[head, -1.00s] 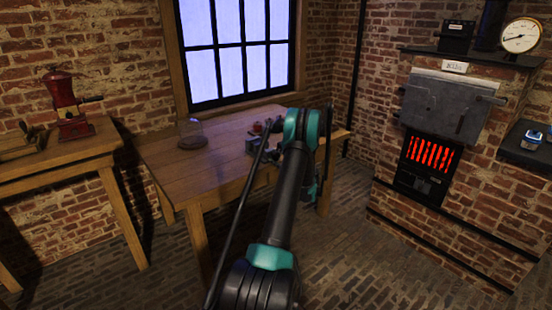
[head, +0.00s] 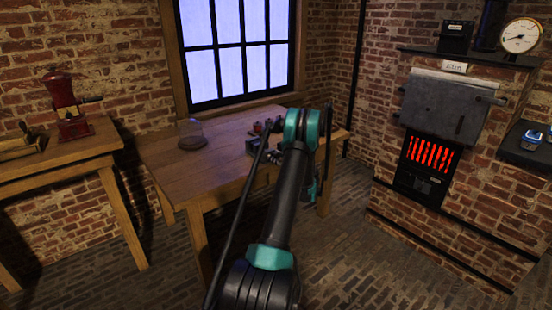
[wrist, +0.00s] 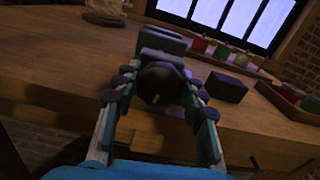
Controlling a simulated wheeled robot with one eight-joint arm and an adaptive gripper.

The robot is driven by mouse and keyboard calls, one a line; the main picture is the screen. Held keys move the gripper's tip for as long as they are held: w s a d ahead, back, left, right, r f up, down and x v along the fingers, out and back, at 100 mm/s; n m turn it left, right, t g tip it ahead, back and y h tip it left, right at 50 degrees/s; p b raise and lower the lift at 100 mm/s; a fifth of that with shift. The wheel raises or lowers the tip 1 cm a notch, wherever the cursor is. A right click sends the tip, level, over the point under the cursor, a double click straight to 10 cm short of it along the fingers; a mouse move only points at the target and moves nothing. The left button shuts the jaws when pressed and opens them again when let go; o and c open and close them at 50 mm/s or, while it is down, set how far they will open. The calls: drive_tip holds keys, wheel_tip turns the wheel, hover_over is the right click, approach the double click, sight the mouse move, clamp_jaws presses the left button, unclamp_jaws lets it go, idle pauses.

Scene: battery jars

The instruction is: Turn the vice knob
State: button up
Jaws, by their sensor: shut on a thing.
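In the wrist view, the dark round vice knob (wrist: 160,84) is between the two fingers of my gripper (wrist: 160,92). The gripper is shut on it. The grey vice body (wrist: 163,40) is behind the knob at the front edge of the wooden table.
The wooden table (head: 178,166) has a glass dome (head: 191,133) on its left. In the wrist view, a dark block (wrist: 227,87) lies right of the vice, with several small jars (wrist: 222,50) behind. A furnace (head: 446,110) stands at the right.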

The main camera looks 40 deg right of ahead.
drive_tip(key=m, duration=0.9)
drive_tip(key=shift+f, duration=0.1)
drive_tip(key=m, duration=0.4)
drive_tip(key=shift+m, duration=1.9)
drive_tip(key=o, duration=1.2)
drive_tip(key=shift+c, duration=0.2)
